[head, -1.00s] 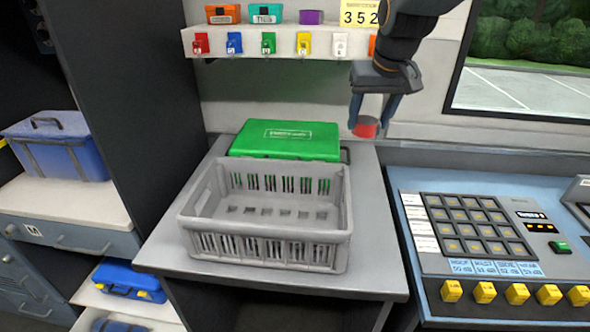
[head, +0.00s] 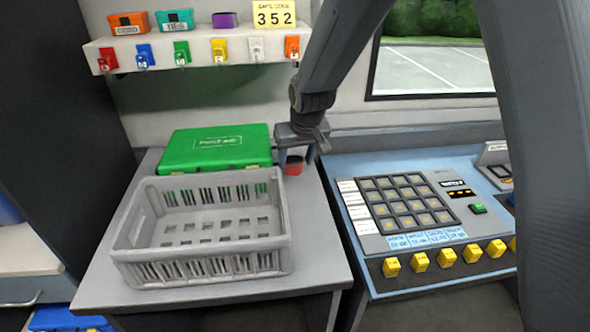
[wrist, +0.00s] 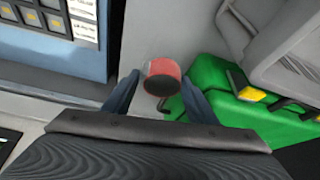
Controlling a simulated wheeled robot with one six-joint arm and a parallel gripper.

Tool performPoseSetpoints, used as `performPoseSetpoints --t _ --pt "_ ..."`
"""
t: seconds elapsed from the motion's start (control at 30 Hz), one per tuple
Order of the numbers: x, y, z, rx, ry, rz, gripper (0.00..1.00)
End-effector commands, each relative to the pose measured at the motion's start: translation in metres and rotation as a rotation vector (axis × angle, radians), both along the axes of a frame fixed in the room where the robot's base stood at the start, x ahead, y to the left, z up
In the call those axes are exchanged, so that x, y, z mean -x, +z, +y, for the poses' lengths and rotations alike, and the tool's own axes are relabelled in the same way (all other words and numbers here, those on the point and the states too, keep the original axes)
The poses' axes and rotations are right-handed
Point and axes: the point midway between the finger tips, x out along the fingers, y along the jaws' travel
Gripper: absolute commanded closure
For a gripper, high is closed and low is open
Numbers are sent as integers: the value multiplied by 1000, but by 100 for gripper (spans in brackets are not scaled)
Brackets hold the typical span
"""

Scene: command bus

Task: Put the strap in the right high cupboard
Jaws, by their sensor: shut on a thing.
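A short red round thing with a dark end, which looks like the rolled strap (head: 294,167), is held between the fingers of my gripper (head: 296,155). It hangs near the right edge of the grey counter, right of the green case. In the wrist view the strap (wrist: 159,68) sits between the two blue fingertips (wrist: 160,86), with the grey surface and green case behind it. My gripper is shut on it. The right high cupboard is not in view.
A grey crate (head: 123,240) stands on the counter (head: 318,262), with a green case (head: 215,148) behind it. A control console (head: 345,228) is at right.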

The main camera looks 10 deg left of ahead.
Motion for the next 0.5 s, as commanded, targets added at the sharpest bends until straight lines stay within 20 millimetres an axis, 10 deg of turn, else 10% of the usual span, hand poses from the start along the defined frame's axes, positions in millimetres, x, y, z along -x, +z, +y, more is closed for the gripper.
performPoseSetpoints --t 0.5 --pt "0 -42 0 -1 0 -2 73"
